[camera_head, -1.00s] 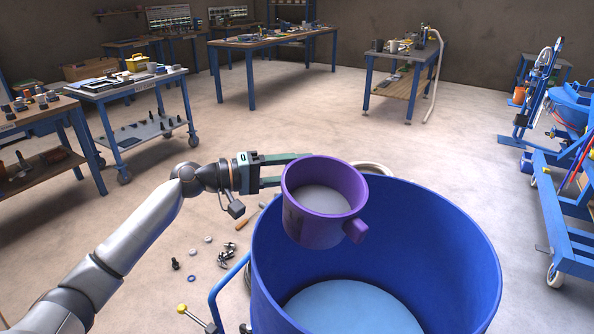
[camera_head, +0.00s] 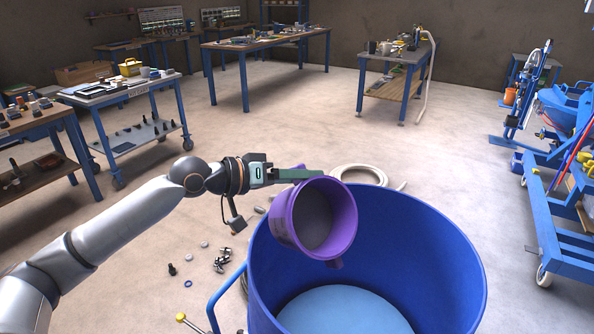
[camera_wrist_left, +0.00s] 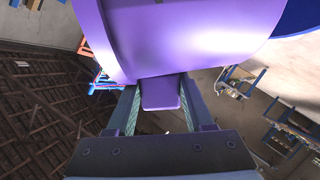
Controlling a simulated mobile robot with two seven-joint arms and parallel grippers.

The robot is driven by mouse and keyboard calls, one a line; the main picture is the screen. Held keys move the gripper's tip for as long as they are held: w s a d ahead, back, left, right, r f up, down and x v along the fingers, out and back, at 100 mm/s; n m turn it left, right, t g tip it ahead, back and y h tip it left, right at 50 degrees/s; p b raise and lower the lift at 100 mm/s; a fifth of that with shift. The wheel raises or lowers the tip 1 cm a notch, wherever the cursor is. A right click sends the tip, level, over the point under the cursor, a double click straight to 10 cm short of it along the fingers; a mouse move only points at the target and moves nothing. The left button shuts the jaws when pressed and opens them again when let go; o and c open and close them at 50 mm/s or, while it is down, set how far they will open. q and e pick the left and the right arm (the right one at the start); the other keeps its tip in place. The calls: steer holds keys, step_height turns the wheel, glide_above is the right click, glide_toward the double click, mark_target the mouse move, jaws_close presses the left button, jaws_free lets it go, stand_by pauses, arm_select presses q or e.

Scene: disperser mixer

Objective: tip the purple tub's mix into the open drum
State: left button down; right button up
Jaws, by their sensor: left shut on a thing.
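The purple tub (camera_head: 285,220) is tilted over the left rim of the open blue drum (camera_head: 430,240), its mouth turned toward the right and the head camera. Its inside looks dark grey; I cannot tell how much mix it holds. No falling stream shows. A pale blue surface (camera_head: 345,312) lies low inside the drum. My left gripper (camera_head: 300,175) comes in from the left and is shut on the tub. In the left wrist view the tub's purple tab (camera_wrist_left: 158,93) sits between the fingers, under the tub wall (camera_wrist_left: 180,40). My right gripper is not in view.
A pale coiled hose (camera_head: 362,172) lies on the floor behind the drum. Small loose parts (camera_head: 222,260) lie on the floor to its left. A blue wheeled frame (camera_head: 560,225) stands at the right. Benches line the back and left; the floor between is clear.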

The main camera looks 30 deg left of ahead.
arm_select(q)
steer(key=shift+s+d+r+m+y, duration=0.3)
steer(key=shift+d+r+m, duration=0.2)
steer(key=shift+d+m, duration=0.25)
steer(key=shift+s+d+f+p, duration=0.15)
steer(key=shift+s+d+p, duration=0.05)
steer(key=shift+d+p, duration=0.3)
steer(key=shift+s+d+f+m+t+y+p, duration=0.15)
steer(key=shift+s+d+f+m+y+p, duration=0.15)
steer(key=shift+d+m, duration=0.25)
steer(key=shift+s+d+f+m+t+y+p, duration=0.1)
steer(key=shift+s+d+m+t+y+p, duration=0.1)
steer(key=shift+d+m+y+p, duration=0.3)
steer(key=s+d+f+m+y+p, duration=0.1)
steer(key=s+d+m+p, duration=0.1)
steer(key=d, duration=0.4)
steer(key=shift+s+d+m+t+y, duration=0.25)
steer(key=shift+s+m+t+y, duration=0.15)
steer(key=shift+m, duration=0.3)
steer(key=shift+f, duration=0.1)
stand_by(0.5)
